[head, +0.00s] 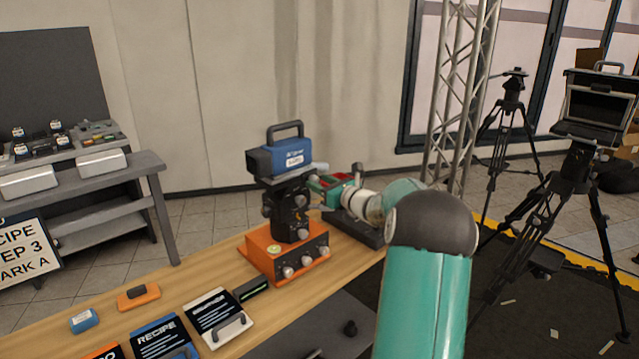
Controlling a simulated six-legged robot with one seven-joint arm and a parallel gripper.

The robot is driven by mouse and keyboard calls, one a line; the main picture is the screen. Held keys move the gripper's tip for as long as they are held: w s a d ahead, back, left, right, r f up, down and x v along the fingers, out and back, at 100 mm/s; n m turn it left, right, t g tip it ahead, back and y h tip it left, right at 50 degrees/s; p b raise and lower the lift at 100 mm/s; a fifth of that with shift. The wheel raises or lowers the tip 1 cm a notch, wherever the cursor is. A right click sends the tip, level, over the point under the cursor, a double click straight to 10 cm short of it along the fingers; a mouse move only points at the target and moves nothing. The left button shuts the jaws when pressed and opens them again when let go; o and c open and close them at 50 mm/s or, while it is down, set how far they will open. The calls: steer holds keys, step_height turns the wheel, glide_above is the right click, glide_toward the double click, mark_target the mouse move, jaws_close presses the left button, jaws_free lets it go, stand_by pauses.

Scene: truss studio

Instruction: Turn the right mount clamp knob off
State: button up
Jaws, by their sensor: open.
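A blue camera-like device (289,157) with a dark top handle sits on a black mount (291,208). The mount stands on an orange box (268,257). Three pale round knobs line the box front: left (288,272), middle (307,260) and right (324,250). Small dark knobs also show on the mount. I cannot tell which way any knob is turned. My teal arm reaches over from the right. Its end, my gripper (322,186), appears open just right of the mount, behind the box. Its fingertips are small and partly hidden, and I see no contact with a knob.
A truss (462,90) and tripods (509,105) stand right. A grey bench (110,180) stands left.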

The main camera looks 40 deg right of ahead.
steer(key=shift+w, duration=0.5)
steer(key=c, duration=1)
